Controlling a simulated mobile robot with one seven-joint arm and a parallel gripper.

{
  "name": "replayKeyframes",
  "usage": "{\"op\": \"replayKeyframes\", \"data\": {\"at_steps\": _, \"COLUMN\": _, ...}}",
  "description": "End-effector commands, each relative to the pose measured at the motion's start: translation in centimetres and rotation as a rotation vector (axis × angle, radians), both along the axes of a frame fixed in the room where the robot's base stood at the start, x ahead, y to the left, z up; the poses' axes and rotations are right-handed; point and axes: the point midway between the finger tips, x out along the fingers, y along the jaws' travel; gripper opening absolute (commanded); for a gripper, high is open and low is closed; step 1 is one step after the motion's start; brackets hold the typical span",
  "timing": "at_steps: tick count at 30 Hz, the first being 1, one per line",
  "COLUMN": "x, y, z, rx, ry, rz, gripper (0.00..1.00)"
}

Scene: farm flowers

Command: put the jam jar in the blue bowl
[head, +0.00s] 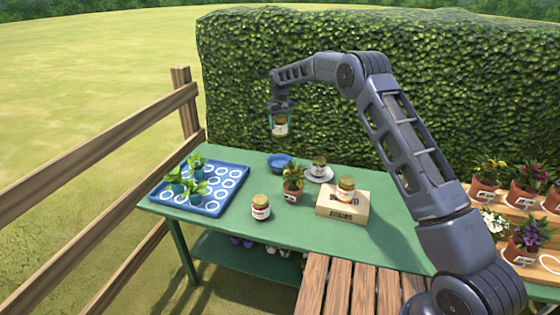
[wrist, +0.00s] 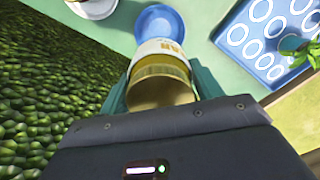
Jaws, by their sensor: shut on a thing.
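My gripper (head: 279,127) is shut on a jam jar (head: 280,124) with a pale label, held in the air above the back of the green table. The held jar also shows between the fingers in the wrist view (wrist: 160,75). The blue bowl (head: 279,161) sits near the table's back edge, below the held jar in the head view. In the wrist view the bowl (wrist: 158,20) shows just beyond the jar, which hides part of it. Three other jars stand on the table: one on the green top (head: 261,207), one on a plate (head: 319,167), one on a box (head: 346,189).
A blue tray (head: 240,176) with small seedlings lies at the table's left. A potted plant (head: 292,184) stands in front of the bowl. The white plate (head: 327,178) is right of the bowl. A wooden box (head: 343,205) is at the right. A tall hedge (head: 300,60) rises behind the table.

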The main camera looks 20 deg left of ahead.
Motion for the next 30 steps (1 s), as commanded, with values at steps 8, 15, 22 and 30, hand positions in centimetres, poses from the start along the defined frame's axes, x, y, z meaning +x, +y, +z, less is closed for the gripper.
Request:
{"op": "replayKeyframes", "data": {"at_steps": 8, "x": -0.1, "y": 0.0, "z": -5.5, "rx": -0.002, "ry": 0.002, "rz": 0.0, "gripper": 0.26}}
{"op": "replayKeyframes", "data": {"at_steps": 15, "x": -0.1, "y": 0.0, "z": -10.6, "rx": -0.003, "ry": 0.001, "rz": 0.0, "gripper": 0.26}}
{"op": "replayKeyframes", "data": {"at_steps": 22, "x": 0.0, "y": 0.0, "z": -14.2, "rx": -0.001, "ry": 0.001, "rz": 0.0, "gripper": 0.26}}
{"op": "replayKeyframes", "data": {"at_steps": 30, "x": 0.0, "y": 0.0, "z": -15.7, "rx": -0.001, "ry": 0.001, "rz": 0.0, "gripper": 0.26}}
